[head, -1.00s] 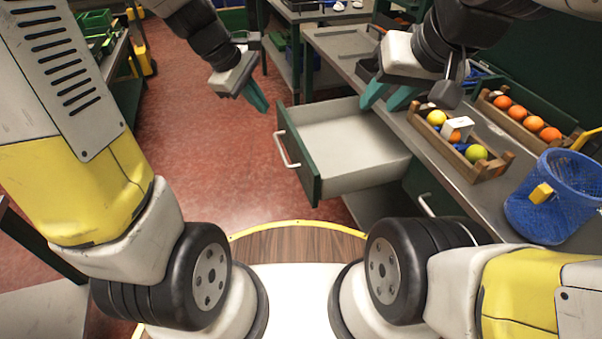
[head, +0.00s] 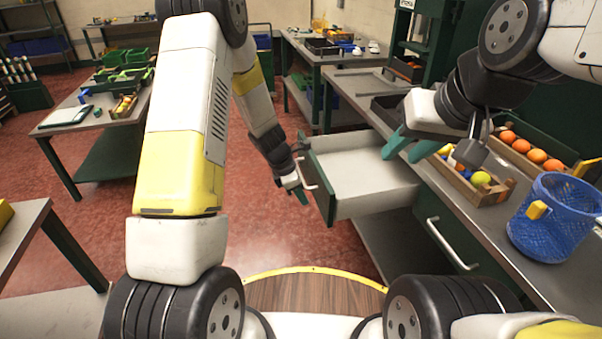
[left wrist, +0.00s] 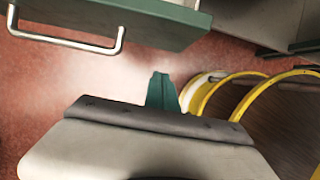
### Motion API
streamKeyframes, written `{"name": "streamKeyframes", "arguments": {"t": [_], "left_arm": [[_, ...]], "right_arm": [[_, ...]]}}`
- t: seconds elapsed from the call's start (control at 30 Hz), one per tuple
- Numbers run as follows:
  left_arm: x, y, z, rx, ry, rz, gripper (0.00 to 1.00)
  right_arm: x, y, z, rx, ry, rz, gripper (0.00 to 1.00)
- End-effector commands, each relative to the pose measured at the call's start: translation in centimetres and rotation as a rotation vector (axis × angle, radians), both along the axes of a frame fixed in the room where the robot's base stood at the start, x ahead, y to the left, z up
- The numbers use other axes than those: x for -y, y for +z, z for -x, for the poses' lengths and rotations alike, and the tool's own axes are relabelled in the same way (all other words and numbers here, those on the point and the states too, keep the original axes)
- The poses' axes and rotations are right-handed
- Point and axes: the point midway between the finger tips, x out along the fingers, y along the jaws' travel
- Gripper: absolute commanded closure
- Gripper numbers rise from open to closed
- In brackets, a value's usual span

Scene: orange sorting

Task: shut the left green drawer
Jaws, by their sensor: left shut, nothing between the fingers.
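The left green drawer (head: 360,167) stands pulled out from the workbench, its inside pale and empty. Its green front (head: 321,180) with a metal handle (head: 309,172) faces left; the front and handle also show at the top of the left wrist view (left wrist: 150,18). My left gripper (head: 301,195) is shut and empty, just outside the drawer front near the handle. In the left wrist view its teal fingers (left wrist: 161,92) lie below the front, with a gap in the picture; contact cannot be told. My right gripper (head: 405,146) has its teal fingers spread, above the drawer's right end.
A second closed drawer handle (head: 452,246) shows nearer. On the bench stand a wooden crate of fruit (head: 497,192), another crate with oranges (head: 560,172) and a blue mesh basket (head: 556,222). Red floor lies free left of the drawer.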

Motion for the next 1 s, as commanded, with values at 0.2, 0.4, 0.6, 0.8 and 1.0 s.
{"name": "streamKeyframes", "arguments": {"t": [0.2, 0.4, 0.6, 0.8, 1.0], "left_arm": [[2.4, -2.8, -0.8, 0.003, -0.005, 0.0, 1.0], [4.4, -2.8, -1.4, 0.001, -0.003, 0.0, 1.0], [4.9, -2.7, -1.6, 0.0, -0.001, 0.0, 1.0], [4.9, -2.7, -1.6, 0.0, -0.001, 0.0, 1.0], [5.5, -2.7, -1.8, 0.001, -0.004, 0.0, 1.0]], "right_arm": [[0.0, 0.0, 0.0, 0.0, 0.0, 0.0, 0.66], [0.0, 0.0, 0.0, 0.0, 0.0, 0.0, 0.66], [0.0, 0.0, 0.0, 0.0, 0.0, 0.0, 0.66], [0.0, 0.0, 0.0, 0.0, 0.0, 0.0, 0.66], [0.0, 0.0, 0.0, 0.0, 0.0, 0.0, 0.66]]}}
